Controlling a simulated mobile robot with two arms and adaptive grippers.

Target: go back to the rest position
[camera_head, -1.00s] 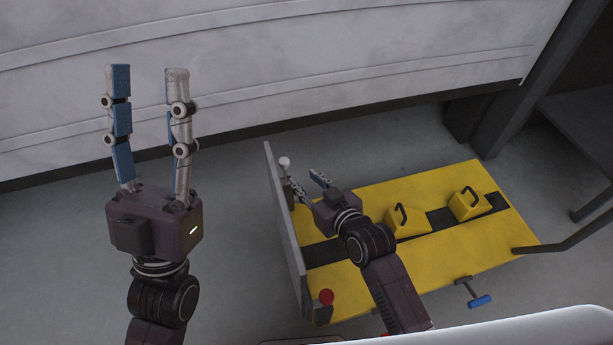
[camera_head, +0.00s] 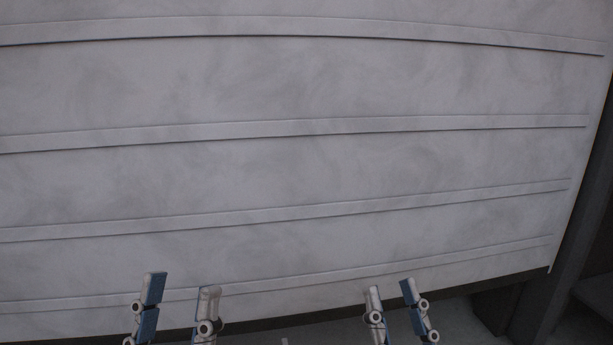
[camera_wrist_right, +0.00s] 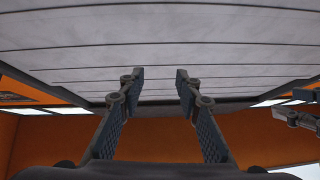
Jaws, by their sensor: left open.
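My left gripper (camera_head: 180,287) shows at the bottom of the head view, left of the middle. Its two fingers point up and stand apart, with nothing between them. My right gripper (camera_head: 388,290) shows at the bottom of the head view, right of the middle, also with its fingers apart and empty. The right wrist view shows the right gripper's two padded fingers (camera_wrist_right: 159,76) spread apart with nothing between them. Both palms are below the edge of the head view.
A large pale ribbed panel (camera_head: 300,100) fills most of the head view behind the grippers. A dark post (camera_head: 575,220) stands at the right. Orange walls (camera_wrist_right: 50,140) show in the right wrist view. Space around both grippers looks clear.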

